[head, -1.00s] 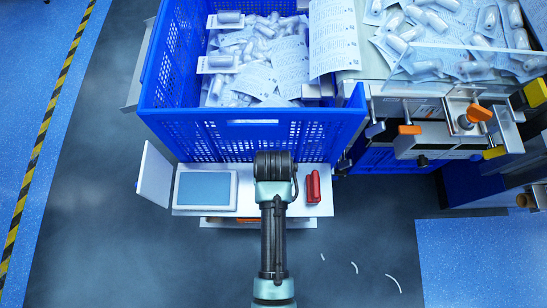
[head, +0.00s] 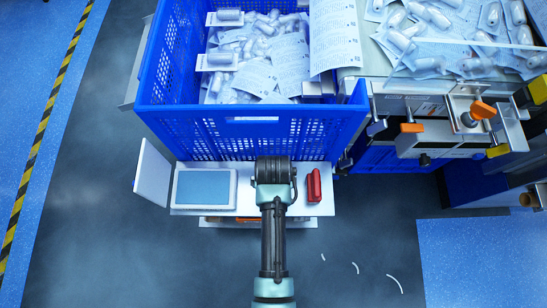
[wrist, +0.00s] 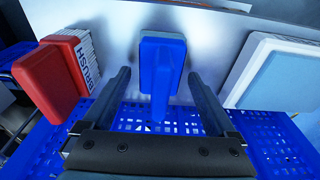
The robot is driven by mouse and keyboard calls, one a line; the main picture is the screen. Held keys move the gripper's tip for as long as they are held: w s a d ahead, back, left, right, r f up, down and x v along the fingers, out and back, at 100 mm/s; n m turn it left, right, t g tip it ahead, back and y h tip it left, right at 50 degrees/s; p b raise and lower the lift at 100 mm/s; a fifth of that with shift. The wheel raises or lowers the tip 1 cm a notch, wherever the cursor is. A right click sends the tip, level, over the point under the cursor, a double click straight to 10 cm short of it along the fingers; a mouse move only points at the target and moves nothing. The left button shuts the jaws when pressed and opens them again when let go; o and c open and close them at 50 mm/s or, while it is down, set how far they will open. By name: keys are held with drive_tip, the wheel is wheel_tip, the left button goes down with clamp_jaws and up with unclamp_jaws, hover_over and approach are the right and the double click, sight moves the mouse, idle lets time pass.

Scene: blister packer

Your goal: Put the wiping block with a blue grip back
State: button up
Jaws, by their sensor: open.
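The wiping block with a blue grip (wrist: 161,62) sits on the white shelf in the wrist view, its blue grip facing my gripper and a grey edge showing beside it. My gripper (wrist: 158,76) is open, with one finger on each side of the block and a visible gap on both sides. The fingers do not appear to touch it. In the head view my arm covers the middle of the shelf (head: 230,202), and the block is hidden there.
A red-backed brush (wrist: 50,80) stands left of my gripper in the wrist view; the red piece (head: 314,186) is right of my arm in the head view. A white-framed blue panel (head: 204,188) lies on the other side. A blue crate (head: 200,125) of blister packs stands behind.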

drive_tip(key=r+p, duration=0.1)
drive_tip(key=r, duration=0.2)
drive_tip(key=s+r+p, duration=0.1)
drive_tip(key=r, duration=0.3)
drive_tip(key=r+p, duration=0.2)
drive_tip(key=r, duration=0.1)
drive_tip(key=shift+s+r, duration=0.3)
drive_tip(key=shift+r, duration=0.1)
drive_tip(key=shift+s+r, duration=0.1)
drive_tip(key=shift+r, duration=0.45)
